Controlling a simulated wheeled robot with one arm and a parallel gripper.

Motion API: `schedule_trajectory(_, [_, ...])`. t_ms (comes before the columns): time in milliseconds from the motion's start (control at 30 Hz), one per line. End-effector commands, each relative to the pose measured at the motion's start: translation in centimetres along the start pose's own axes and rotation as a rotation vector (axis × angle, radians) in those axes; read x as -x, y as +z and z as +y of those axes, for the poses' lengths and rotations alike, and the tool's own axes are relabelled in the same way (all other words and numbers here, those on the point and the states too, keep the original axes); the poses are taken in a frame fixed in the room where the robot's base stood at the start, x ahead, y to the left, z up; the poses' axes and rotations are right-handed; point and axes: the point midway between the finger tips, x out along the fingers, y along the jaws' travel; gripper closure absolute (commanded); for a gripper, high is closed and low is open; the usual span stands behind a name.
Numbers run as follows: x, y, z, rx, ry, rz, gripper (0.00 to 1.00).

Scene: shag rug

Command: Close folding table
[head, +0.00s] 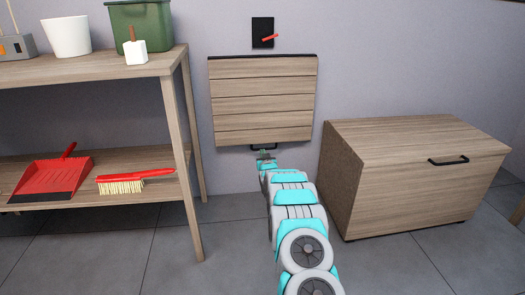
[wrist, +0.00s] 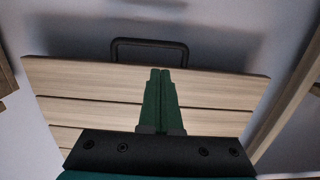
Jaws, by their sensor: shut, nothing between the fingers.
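The folding table (head: 262,98) is a slatted wooden panel with a dark top edge. It hangs down almost flat against the grey wall in the head view. Its black handle (head: 264,147) is at the lower edge. In the wrist view the panel (wrist: 80,85) fills the middle, with the handle (wrist: 150,44) sticking out past its edge. My gripper (head: 265,155) is just below the handle in the head view. In the wrist view my gripper's green fingers (wrist: 166,72) are together and empty, over the panel near the handle. I cannot tell whether they touch the panel.
A wooden shelf (head: 110,72) stands on the left with a white pot (head: 66,37), a green bin (head: 143,28), a red dustpan (head: 53,178) and a brush (head: 135,180). A wooden chest (head: 400,190) stands close on the right. A black wall plate (head: 262,27) with a red lever is above the table.

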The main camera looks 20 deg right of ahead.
Motion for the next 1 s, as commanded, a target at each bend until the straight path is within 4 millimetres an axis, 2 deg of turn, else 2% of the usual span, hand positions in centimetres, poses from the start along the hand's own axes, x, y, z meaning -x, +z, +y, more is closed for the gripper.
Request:
schedule_trajectory(600, [7.0, 2.8, 0.0, 0.0, 0.0, -0.008, 1.0])
schedule_trajectory(800, [8.0, 3.1, 0.0, 0.0, 0.0, -0.003, 1.0])
schedule_trajectory(1000, [8.2, 3.2, -0.1, 0.0, -0.001, -0.005, 1.0])
